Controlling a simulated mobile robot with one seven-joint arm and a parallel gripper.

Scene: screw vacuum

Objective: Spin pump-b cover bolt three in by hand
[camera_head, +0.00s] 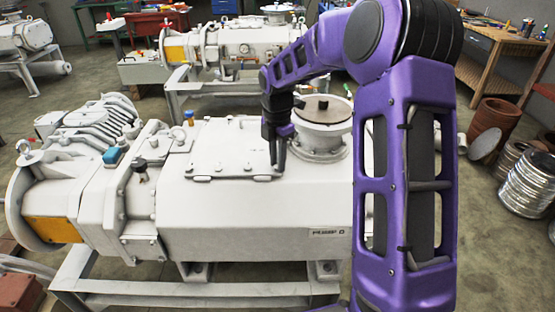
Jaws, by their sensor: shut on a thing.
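The white pump (280,228) fills the middle of the view, with a dark label (329,231) on its front side that is too small to read surely. A flat square cover (222,150) lies on its top, with small dark bolt spots near its edges. My gripper (279,168) points down at the cover's right front corner. It is shut on a bolt there, which the fingers hide. I cannot tell how deep the bolt sits or which number it is.
A round flange port (322,120) rises just right of my gripper. A blue cap (113,155) and a black knob (141,166) stick up on the pump's left part. A second pump (235,45) stands behind.

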